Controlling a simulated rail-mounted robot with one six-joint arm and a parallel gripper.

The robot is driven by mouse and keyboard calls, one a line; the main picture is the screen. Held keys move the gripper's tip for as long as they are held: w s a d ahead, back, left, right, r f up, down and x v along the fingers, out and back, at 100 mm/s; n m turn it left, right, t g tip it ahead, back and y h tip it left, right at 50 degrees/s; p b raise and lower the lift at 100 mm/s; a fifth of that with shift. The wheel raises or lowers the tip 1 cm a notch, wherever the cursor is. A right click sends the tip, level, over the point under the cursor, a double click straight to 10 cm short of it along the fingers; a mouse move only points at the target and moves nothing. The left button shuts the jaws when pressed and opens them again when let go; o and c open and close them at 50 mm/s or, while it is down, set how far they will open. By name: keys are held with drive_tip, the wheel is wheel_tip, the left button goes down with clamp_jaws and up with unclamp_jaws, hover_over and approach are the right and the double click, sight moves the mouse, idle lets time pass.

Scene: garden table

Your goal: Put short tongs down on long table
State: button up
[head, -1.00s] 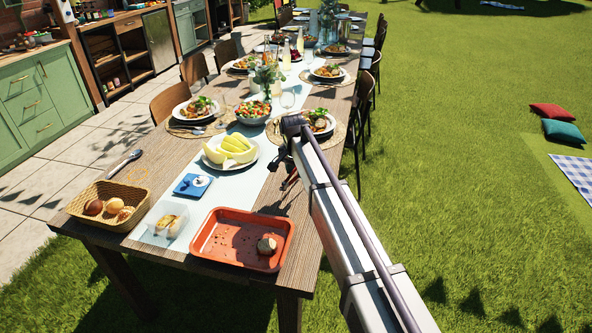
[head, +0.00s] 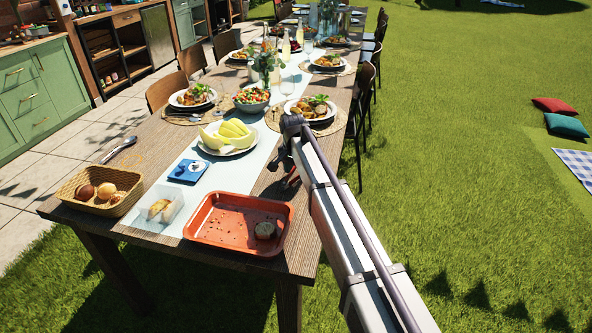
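The long table (head: 160,142) runs away from me, laid for a meal. My arm reaches from the lower right, and my gripper (head: 284,165) is over the table's right side, just right of the pale runner. A small red and dark item (head: 290,181) shows just below my gripper; it may be the short tongs, but it is too small and partly hidden to be sure. I cannot see whether the fingers are shut on it, or whether it touches the table.
Nearby are an orange tray (head: 205,238) with a round item, a clear container (head: 177,217), a wicker basket (head: 125,205), a blue item (head: 188,172), a melon plate (head: 210,151) and a place setting (head: 330,128). Bare wood shows between the tray and my gripper.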

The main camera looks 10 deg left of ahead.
drive_tip(key=shift+o, duration=1.4)
drive_tip(key=shift+r, duration=0.1)
wheel_tip(320, 180, up, 11)
drive_tip(key=s+p, duration=0.1)
drive_tip(key=p, duration=1)
drive_tip(key=shift+a+f, duration=0.2)
drive_tip(key=shift+a, duration=0.05)
